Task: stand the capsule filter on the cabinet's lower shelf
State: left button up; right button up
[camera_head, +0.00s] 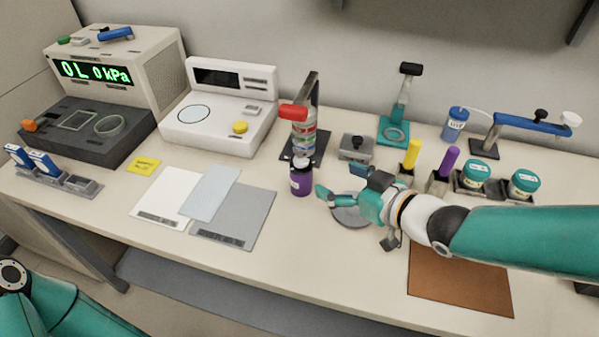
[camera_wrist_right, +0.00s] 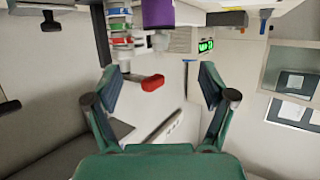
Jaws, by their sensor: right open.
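A small purple bottle-like body with a white neck and label (camera_head: 301,181), which looks like the capsule filter, stands upright on the bench in front of a ringed column. My right gripper (camera_head: 338,182) is just right of it, open and empty, fingers pointing left. The upside-down right wrist view shows the purple body (camera_wrist_right: 158,13) at the top edge, beyond and apart from the fingertips (camera_wrist_right: 163,80). The cabinet and its lower shelf cannot be made out with certainty. My left gripper is out of view; only part of my left arm shows at the lower left.
The ringed column (camera_head: 304,137) with a red-topped stand is close behind the purple body. A round grey dish (camera_head: 350,215) lies under my right gripper. Yellow (camera_head: 411,155) and purple (camera_head: 448,162) upright pieces stand to the right. A grey mat (camera_head: 240,222) lies left, with clear bench in front.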

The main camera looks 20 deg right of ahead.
aim_at(301, 154)
jog(key=x, duration=0.7)
jog(key=shift+a+f+b, duration=0.1)
jog(key=shift+f+b, duration=0.05)
jog(key=shift+b, duration=0.25)
jog(key=shift+x, duration=2.8)
grip_shut()
jog(key=shift+r, duration=0.2)
jog(key=shift+r, duration=0.6)
notch_tip(301, 154, up, 2)
jog(key=shift+r+p, duration=0.15)
jog(key=shift+p, duration=0.2)
jog(key=s+d+b, duration=0.2)
jog(key=s+d, duration=0.1)
jog(key=s, duration=0.5)
jog(key=s+d+b, duration=0.3)
jog(key=s+d, duration=0.1)
jog(key=s, duration=0.4)
jog(key=shift+s, duration=0.25)
